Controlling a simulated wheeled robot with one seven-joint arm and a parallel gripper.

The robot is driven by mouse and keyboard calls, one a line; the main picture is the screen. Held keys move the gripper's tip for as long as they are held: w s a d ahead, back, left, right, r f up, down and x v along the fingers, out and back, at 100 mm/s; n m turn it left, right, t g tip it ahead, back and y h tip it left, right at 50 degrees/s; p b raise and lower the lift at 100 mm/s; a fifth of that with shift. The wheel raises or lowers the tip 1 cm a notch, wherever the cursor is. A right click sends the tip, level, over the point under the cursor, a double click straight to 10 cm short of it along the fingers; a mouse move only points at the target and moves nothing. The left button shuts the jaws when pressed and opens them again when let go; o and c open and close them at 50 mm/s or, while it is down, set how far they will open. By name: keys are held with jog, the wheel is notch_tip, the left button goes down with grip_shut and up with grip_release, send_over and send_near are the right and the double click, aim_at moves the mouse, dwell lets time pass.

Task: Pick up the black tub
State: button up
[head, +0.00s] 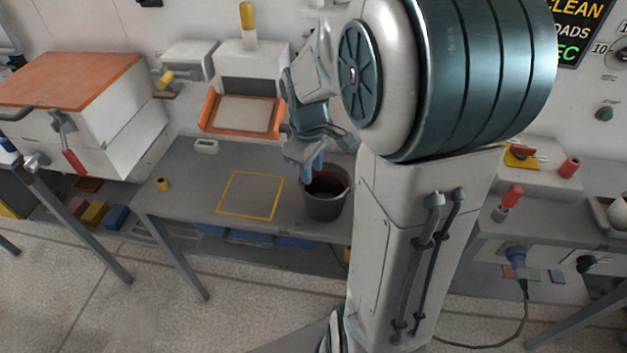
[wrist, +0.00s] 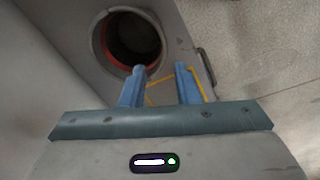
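The black tub (head: 325,205) stands upright on the grey bench, just right of a yellow taped square. It is a dark grey round bucket with a reddish band inside its rim. In the wrist view the tub (wrist: 103,42) shows its open mouth at the upper left, beyond the fingers. My gripper (head: 313,172) is above the tub's left rim in the head view, pointing down. In the wrist view my gripper (wrist: 160,72) has its two blue fingers apart with nothing between them. I cannot tell whether a finger touches the rim.
The yellow taped square (head: 251,195) on the bench is empty. A white machine with an orange-edged tray (head: 240,114) stands behind. The bench's front edge is close to the tub.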

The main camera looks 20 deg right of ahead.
send_over(312, 206)
jog(key=f, duration=0.8)
jog(key=shift+s+d+f+b, duration=0.1)
jog(key=shift+s+b, duration=0.2)
jog(key=shift+b, duration=0.1)
jog(key=shift+w+f+b, duration=0.15)
jog(key=shift+f+b, duration=0.05)
jog(key=shift+f, duration=1.2)
jog(key=shift+w+f+b, duration=0.1)
jog(key=shift+f+b, duration=0.05)
jog(key=shift+f, duration=1.2)
grip_shut()
